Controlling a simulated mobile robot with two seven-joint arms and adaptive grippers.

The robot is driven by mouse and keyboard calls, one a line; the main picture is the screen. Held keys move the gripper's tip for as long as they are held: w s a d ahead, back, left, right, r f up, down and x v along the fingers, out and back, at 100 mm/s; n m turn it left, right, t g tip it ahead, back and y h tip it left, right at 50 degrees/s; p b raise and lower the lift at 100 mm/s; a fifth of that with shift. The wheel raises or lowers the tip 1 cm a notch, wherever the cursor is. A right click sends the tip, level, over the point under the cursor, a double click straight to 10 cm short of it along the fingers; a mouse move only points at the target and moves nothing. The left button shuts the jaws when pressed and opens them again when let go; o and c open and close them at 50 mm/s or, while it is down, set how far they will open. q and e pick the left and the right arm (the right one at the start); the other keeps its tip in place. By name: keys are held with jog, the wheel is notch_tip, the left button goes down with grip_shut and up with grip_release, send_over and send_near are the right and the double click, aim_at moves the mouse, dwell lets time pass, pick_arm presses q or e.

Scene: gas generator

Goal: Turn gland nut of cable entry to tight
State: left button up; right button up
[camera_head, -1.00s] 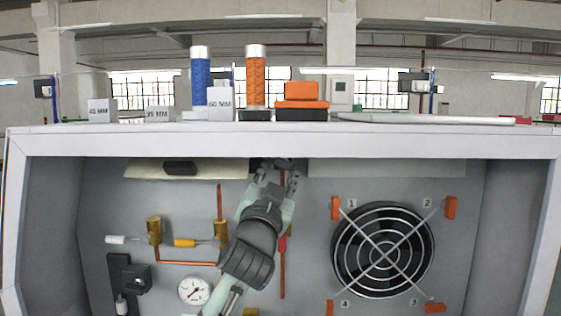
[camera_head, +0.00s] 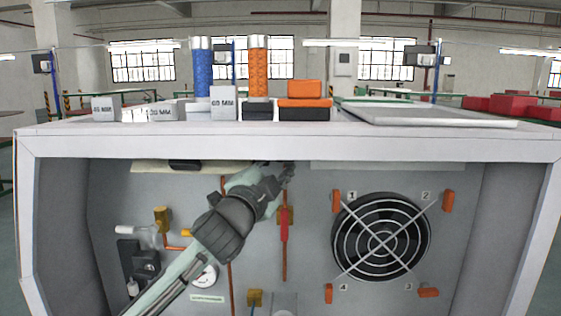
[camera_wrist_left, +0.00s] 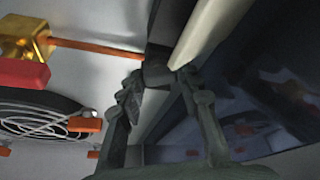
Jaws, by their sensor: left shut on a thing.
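My left gripper (camera_head: 286,172) reaches up from the lower left to the top inner edge of the grey cabinet. In the left wrist view, its two fingers (camera_wrist_left: 160,76) are closed around a dark part that seems to be the gland nut (camera_wrist_left: 157,66). A pale cable or tube (camera_wrist_left: 208,28) runs up from beside the fingertips. The nut is in shadow, so its turned position cannot be read. In the head view the gripper and the cabinet's top edge hide it. My right gripper is not in view.
A caged fan (camera_head: 381,243) with orange clips is to the right. A pressure gauge (camera_head: 204,277) sits behind my arm. Tools and size blocks (camera_head: 223,103) stand on the cabinet top.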

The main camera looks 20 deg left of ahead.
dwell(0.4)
pick_arm(q)
jog(key=o, duration=1.2)
jog(key=shift+c, duration=0.2)
jog(key=v, duration=1.2)
jog(key=shift+s, duration=0.1)
